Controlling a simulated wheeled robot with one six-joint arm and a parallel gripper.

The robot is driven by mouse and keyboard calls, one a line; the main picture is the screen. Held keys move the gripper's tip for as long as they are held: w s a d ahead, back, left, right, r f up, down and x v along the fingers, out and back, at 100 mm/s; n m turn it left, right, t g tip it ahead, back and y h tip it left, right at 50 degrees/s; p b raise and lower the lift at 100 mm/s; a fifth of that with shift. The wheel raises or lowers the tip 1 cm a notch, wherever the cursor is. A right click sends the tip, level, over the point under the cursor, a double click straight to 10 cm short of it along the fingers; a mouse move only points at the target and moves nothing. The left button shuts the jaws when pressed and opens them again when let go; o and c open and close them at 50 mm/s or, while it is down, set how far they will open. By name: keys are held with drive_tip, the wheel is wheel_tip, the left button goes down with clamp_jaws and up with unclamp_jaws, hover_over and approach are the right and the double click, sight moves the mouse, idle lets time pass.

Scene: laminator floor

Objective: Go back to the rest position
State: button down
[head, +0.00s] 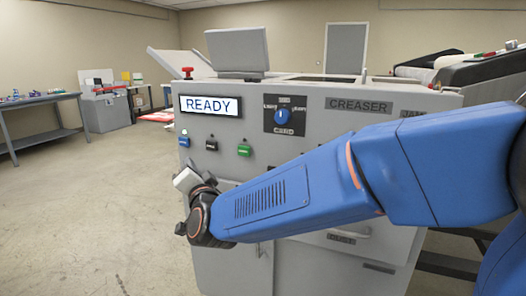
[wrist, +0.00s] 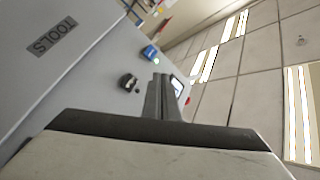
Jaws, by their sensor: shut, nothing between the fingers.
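My gripper (head: 186,178) is at the left end of my blue arm, in front of the left part of the grey machine's (head: 225,166) front panel. In the wrist view my gripper (wrist: 164,78) shows its fingers together with nothing between them. The panel carries a lit READY display (head: 211,105), a blue button (head: 184,142), a black button (head: 211,144) and a green button (head: 244,150). The blue button (wrist: 149,53) and the black button (wrist: 128,81) also show in the wrist view. I cannot tell whether the fingers touch the panel.
A blue dial (head: 283,116) sits on the panel, with a CREASER label (head: 359,105) to its right. A red knob (head: 187,72) stands on top of the machine. A workbench (head: 40,100) is at the far left. The floor (head: 90,210) left of the machine is clear.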

drive_tip(key=s+d+f+n+g+h, duration=0.1)
drive_tip(key=s+d+f+n+g, duration=0.1)
drive_tip(key=d, duration=0.7)
drive_tip(key=s+d+f+n+g+h, duration=0.1)
drive_tip(key=s+d+f+g, duration=0.15)
drive_tip(key=d, duration=0.75)
drive_tip(key=s+d+f+n+g+h, duration=0.1)
drive_tip(key=s+d+f+n+g, duration=0.1)
drive_tip(key=d, duration=0.7)
drive_tip(key=s+d+f+g+h, duration=0.2)
drive_tip(key=s+d+f, duration=0.4)
drive_tip(key=s+d, duration=0.4)
drive_tip(key=s+d+f+g+h, duration=0.3)
drive_tip(key=s+d+f+g, duration=0.1)
drive_tip(key=s+d, duration=0.7)
drive_tip(key=shift+s+d+f, duration=0.15)
drive_tip(key=shift+s+f, duration=0.7)
drive_tip(key=shift+f, duration=0.05)
